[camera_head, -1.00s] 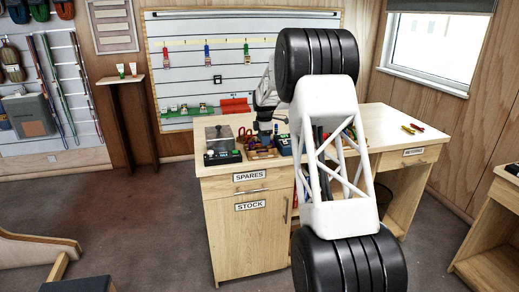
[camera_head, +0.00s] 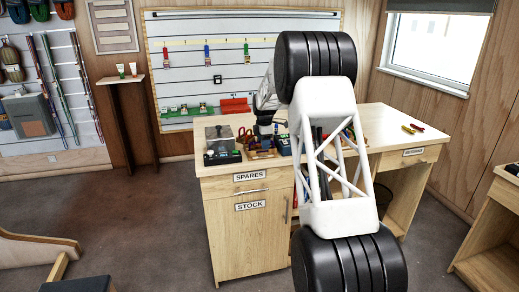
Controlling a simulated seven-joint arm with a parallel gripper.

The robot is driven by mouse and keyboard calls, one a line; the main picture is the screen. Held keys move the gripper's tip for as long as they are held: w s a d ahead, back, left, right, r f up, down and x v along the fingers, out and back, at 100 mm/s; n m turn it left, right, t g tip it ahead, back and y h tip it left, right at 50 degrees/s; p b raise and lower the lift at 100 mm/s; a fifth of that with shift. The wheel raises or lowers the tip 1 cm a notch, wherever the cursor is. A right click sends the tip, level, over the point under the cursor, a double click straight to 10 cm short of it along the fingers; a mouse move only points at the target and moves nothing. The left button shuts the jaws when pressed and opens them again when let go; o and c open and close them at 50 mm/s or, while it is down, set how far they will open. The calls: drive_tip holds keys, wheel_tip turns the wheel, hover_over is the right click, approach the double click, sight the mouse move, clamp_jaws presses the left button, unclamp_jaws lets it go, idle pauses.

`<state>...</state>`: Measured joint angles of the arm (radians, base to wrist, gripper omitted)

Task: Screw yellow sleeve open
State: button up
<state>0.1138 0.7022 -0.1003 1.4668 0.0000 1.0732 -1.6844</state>
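My own arm covers much of the bench, and the fingers are too small and dark to tell open from shut. I cannot make out a yellow sleeve near the gripper. Three hanging pieces, red (camera_head: 166,59), blue (camera_head: 207,54) and green (camera_head: 247,56), show on a yellow strip on the back board. A red tool and a yellow tool (camera_head: 413,128) lie at the right of the bench top.
A grey block on a dark box (camera_head: 220,146) stands left of the tray. A dark blue item (camera_head: 284,144) sits just right of it. Green and red trays (camera_head: 235,105) are on the back board. The right part of the bench top is mostly clear.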

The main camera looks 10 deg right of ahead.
drive_tip(key=shift+f, duration=0.5)
idle(0.4)
drive_tip(key=shift+w, duration=1.15)
drive_tip(key=shift+r, duration=0.15)
drive_tip(key=shift+s+a+r, duration=0.1)
drive_tip(key=shift+s+r, duration=0.15)
drive_tip(key=shift+r, duration=0.4)
drive_tip(key=shift+s+r, duration=0.2)
drive_tip(key=shift+r, duration=0.45)
drive_tip(key=shift+s, duration=0.35)
drive_tip(key=shift+s, duration=0.35)
